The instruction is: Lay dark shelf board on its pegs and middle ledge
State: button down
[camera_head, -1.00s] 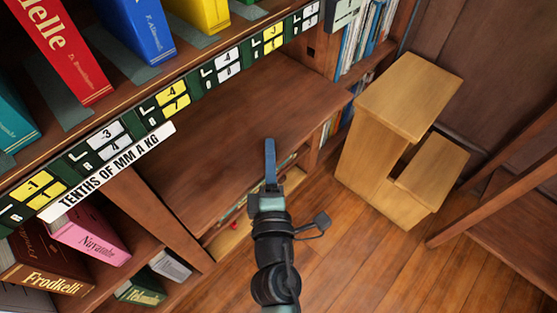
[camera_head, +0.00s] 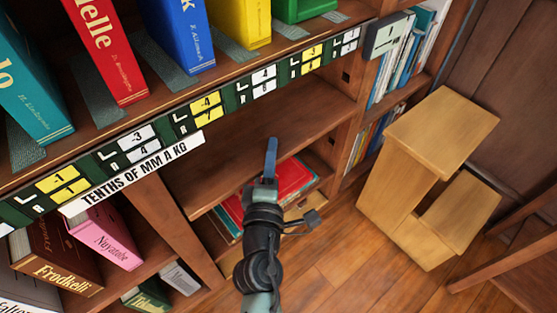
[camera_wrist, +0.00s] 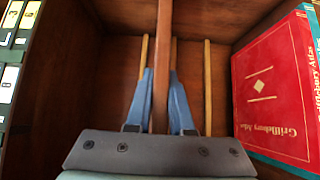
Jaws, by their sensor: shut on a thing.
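The dark shelf board (camera_head: 240,130) lies roughly level inside the bay under the label strip in the head view. My gripper (camera_head: 271,146) is at its front edge. In the wrist view the blue fingers of my gripper (camera_wrist: 161,82) are shut on the board's edge (camera_wrist: 163,50), one finger on each face. The board is seen edge-on there. Pale wood strips show on both sides of it, one far strip (camera_wrist: 207,85) clear of the board and others close to it. I cannot tell whether the board touches its pegs or the ledge.
A red atlas (camera_wrist: 272,88) lies in the compartment below the board; red book covers (camera_head: 290,182) show there too. Upright books (camera_head: 105,50) fill the shelf above. A light wood step stool (camera_head: 430,175) stands on the floor at right.

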jog(key=shift+w+a+r, duration=0.25)
jog(key=shift+w+a, duration=0.2)
jog(key=shift+w, duration=0.15)
jog(key=shift+w+a+f+b, duration=0.1)
jog(key=shift+w+f+b, duration=0.05)
jog(key=shift+f+b, duration=0.6)
jog(key=shift+w+a+f+b, duration=0.1)
jog(key=shift+f+b, duration=0.55)
jog(key=shift+b, duration=0.2)
jog(key=c, duration=0.7)
grip_release()
jog(key=shift+s+a+f+b, duration=0.15)
jog(key=shift+s+a, duration=0.1)
jog(key=shift+s, duration=1.9)
jog(key=shift+s+a+r+b, duration=0.1)
jog(key=shift+s+a+b, duration=0.15)
jog(key=shift+s, duration=1.95)
jog(key=shift+s+a+f+b, duration=0.1)
jog(key=shift+s+a, duration=0.2)
jog(key=shift+s, duration=1.85)
